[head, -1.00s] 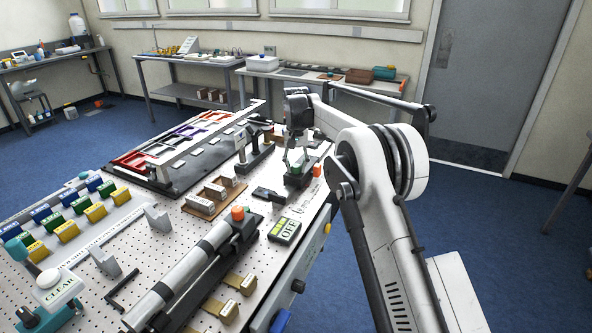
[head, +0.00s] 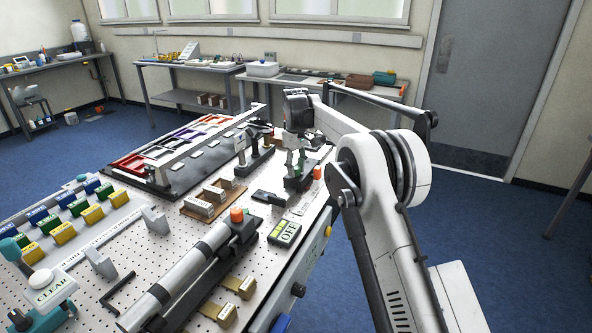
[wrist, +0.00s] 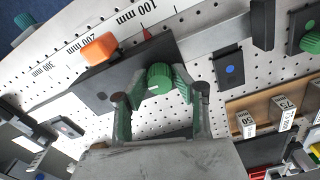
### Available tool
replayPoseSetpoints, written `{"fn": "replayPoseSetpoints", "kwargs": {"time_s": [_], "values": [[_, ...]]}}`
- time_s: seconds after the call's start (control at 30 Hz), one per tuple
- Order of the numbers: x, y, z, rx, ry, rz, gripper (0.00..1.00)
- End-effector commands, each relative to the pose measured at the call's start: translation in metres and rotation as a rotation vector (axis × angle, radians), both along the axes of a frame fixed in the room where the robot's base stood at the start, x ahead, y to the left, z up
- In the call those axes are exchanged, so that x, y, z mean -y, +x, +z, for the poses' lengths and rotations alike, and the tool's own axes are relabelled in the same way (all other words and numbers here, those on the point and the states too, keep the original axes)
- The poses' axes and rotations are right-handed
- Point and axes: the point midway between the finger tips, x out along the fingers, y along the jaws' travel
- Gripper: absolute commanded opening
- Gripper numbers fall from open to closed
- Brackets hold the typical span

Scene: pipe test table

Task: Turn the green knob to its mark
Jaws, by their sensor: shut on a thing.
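The green knob (wrist: 159,77) is round and ribbed and sits on a dark plate (wrist: 117,87) in the wrist view. A short pale line shows on its face, toward my gripper. My gripper (wrist: 158,86) has its green-padded fingers on either side of the knob, shut on it. A small red pointer (wrist: 147,33) stands at the plate's edge beside the scale. In the head view my gripper (head: 296,166) reaches down at the far right part of the table, and the fingers largely hide the knob there.
A ruler strip (wrist: 80,52) runs alongside. Labelled blocks (wrist: 284,113) stand in a wooden tray on the right. In the head view a display reading OFF (head: 285,233) and a grey tube (head: 185,270) lie nearer.

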Motion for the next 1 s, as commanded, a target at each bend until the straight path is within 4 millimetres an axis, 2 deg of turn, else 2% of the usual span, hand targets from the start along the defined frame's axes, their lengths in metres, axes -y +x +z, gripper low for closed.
{"fn": "replayPoseSetpoints", "kwargs": {"time_s": [0.3, 0.73, 0.77, 0.9, 1.0], "values": [[-0.0001, -0.0001, -0.0002, 0.0, 0.0, 0.08, 0.0], [-0.0001, 0.0, -0.0001, 0.0, 0.0, 0.087, 0.0], [-0.0001, 0.0, -0.0001, 0.0, 0.0, 0.087, 0.28], [-0.0001, 0.0, -0.0001, 0.0, 0.0, 0.086, 0.44], [0.0, 0.0, -0.0001, 0.0, 0.0, 0.086, 0.44]]}}
